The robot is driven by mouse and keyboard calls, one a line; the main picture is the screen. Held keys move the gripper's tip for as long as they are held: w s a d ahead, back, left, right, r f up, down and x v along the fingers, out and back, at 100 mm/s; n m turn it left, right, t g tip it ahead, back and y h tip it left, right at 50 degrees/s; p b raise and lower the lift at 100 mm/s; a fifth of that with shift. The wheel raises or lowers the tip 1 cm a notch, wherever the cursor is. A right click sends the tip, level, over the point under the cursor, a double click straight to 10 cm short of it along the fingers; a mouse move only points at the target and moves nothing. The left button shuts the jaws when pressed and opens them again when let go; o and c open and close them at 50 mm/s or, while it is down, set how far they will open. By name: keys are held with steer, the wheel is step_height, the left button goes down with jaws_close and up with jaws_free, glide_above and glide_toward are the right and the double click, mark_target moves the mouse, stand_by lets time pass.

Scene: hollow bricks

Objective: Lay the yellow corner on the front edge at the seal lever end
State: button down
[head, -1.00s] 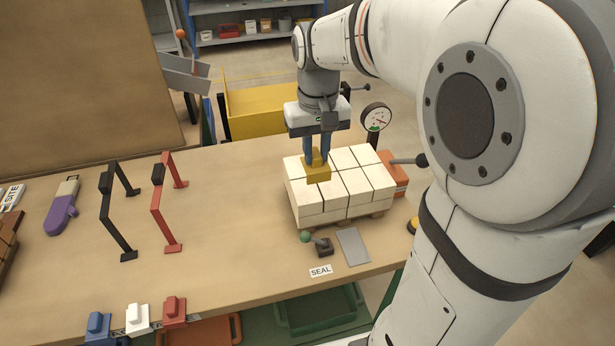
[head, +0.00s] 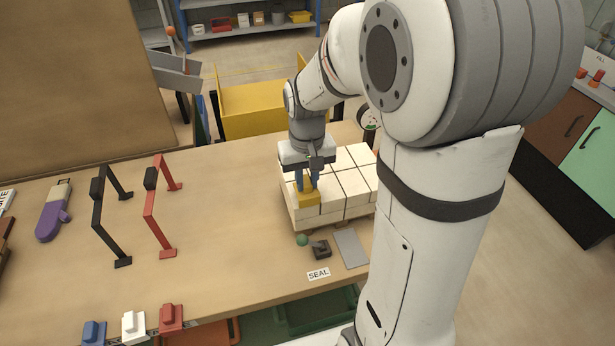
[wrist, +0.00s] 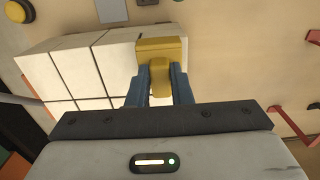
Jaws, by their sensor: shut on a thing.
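My gripper (head: 307,183) has blue fingers shut on the yellow corner (head: 308,199). It holds the corner at the front left of the stack of white bricks (head: 350,186), near the seal lever (head: 320,249) with its green ball. In the wrist view the yellow corner (wrist: 162,46) overlaps the front end of the white bricks (wrist: 72,70), at their right side. I cannot tell whether it rests on the bricks or hovers just above them. My arm hides part of the stack's right side in the head view.
A SEAL label (head: 318,274) and a grey plate (head: 350,248) lie in front of the stack. Black (head: 110,215) and red (head: 158,210) bent frames stand to the left. Between them and the stack the table (head: 225,215) is clear.

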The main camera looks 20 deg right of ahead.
mark_target(307, 183)
steer(key=shift+s, duration=0.1)
steer(key=shift+f, duration=0.1)
steer(key=c, duration=1.3)
jaws_free()
step_height(307, 183, up, 11)
steer(key=s+f+t, duration=0.3)
steer(key=s, duration=1.1)
steer(key=shift+f, duration=0.15)
steer(key=shift+s+d, duration=0.1)
